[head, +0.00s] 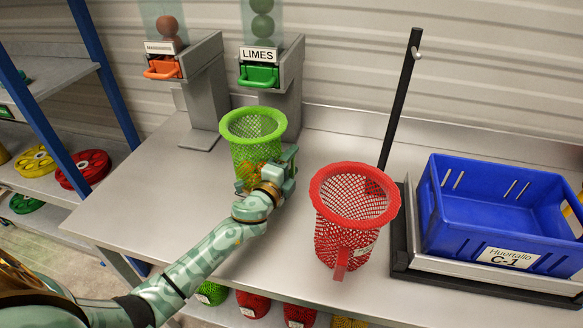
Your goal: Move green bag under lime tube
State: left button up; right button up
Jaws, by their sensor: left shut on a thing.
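The green mesh bag (247,127) with its open round rim stands on the steel table, just in front of the lime dispenser (272,78). The dispenser is labelled LIMES and has a clear tube (262,22) with green limes and a green handle flap. My left gripper (264,176) is at the bag's lower right side, shut on it; its fingers are partly hidden. I cannot tell whether the bag is lifted off the table. My right gripper is not in view.
A red mesh bag (345,222) stands to the right of my left gripper. A blue crate (500,210) sits on a scale farther right, by a black post (398,100). An orange-flap dispenser (165,67) is at left. The table's front left is clear.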

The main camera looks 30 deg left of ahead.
pick_arm(q)
jog(key=shift+r, duration=0.15)
jog(key=o, duration=1)
jog(key=shift+s, duration=0.25)
jog(key=s, duration=1.1)
jog(key=shift+s+p, duration=0.3)
jog(key=shift+p, duration=0.05)
